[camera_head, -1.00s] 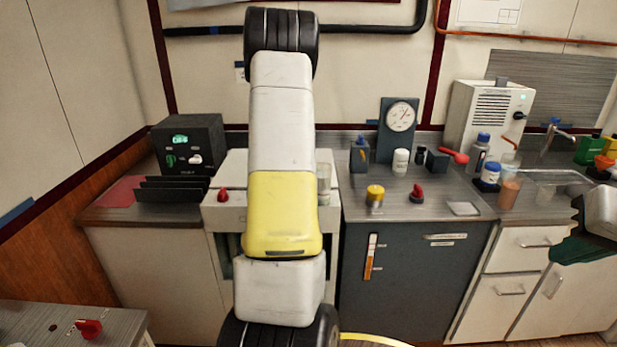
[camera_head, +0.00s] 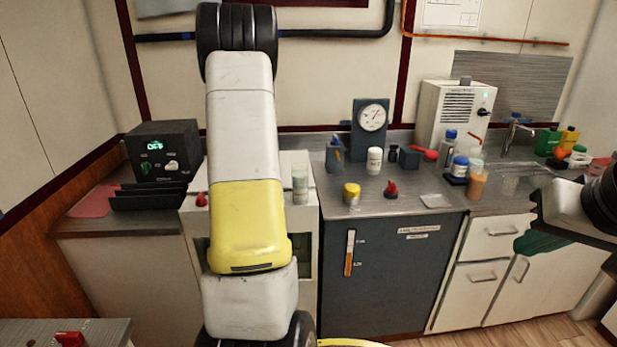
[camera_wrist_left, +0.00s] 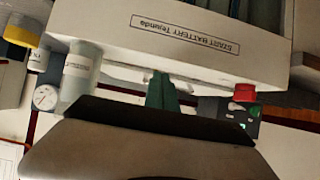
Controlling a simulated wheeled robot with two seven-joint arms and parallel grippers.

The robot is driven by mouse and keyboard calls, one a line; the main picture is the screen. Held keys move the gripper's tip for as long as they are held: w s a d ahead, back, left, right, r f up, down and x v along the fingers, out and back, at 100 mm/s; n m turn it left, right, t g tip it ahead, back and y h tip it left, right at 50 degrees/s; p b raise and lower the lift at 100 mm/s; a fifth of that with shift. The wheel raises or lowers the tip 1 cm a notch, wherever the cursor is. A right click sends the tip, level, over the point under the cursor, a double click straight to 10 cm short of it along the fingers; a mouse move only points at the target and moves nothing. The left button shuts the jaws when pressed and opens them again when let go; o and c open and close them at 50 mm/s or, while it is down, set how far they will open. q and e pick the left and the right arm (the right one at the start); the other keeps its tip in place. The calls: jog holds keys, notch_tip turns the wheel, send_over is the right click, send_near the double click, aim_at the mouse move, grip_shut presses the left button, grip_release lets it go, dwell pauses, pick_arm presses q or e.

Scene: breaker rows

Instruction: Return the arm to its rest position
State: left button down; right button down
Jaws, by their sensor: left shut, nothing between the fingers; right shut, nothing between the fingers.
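My left arm (camera_head: 242,130), white with a yellow band, stands upright in the middle of the head view. It hides its own gripper there. In the left wrist view the dark green fingers of my left gripper (camera_wrist_left: 162,92) are shut and empty, in front of a white box (camera_wrist_left: 130,32) labelled START BATTERY. My right gripper (camera_head: 541,242), with dark green fingers, is shut and empty at the right of the head view, in front of the white drawers and apart from them.
A counter (camera_head: 410,205) runs along the wall. It carries a dial gauge (camera_head: 372,118), a yellow-capped jar (camera_head: 351,194), a beaker (camera_head: 477,185) and several bottles. A black device (camera_head: 163,150) stands at left. A small table with a red knob (camera_head: 69,339) is at lower left.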

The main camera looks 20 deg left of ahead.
pick_arm(q)
jog(key=s+d+r+m+g+h, duration=0.1)
jog(key=s+d+r+m+h, duration=0.2)
jog(key=d+r, duration=1.3)
jog(key=s+d+r+m+g+h, duration=0.1)
jog(key=s+d+r+h, duration=0.1)
jog(key=s+d, duration=0.6)
jog(key=s+d+r+m+g+h, duration=0.2)
jog(key=s+d+r, duration=0.1)
jog(key=s+d, duration=0.5)
jog(key=s, duration=0.3)
jog(key=shift+d+r+h, duration=0.15)
jog(key=shift+d+h, duration=0.1)
jog(key=shift+h, duration=0.15)
jog(key=shift+s, duration=0.1)
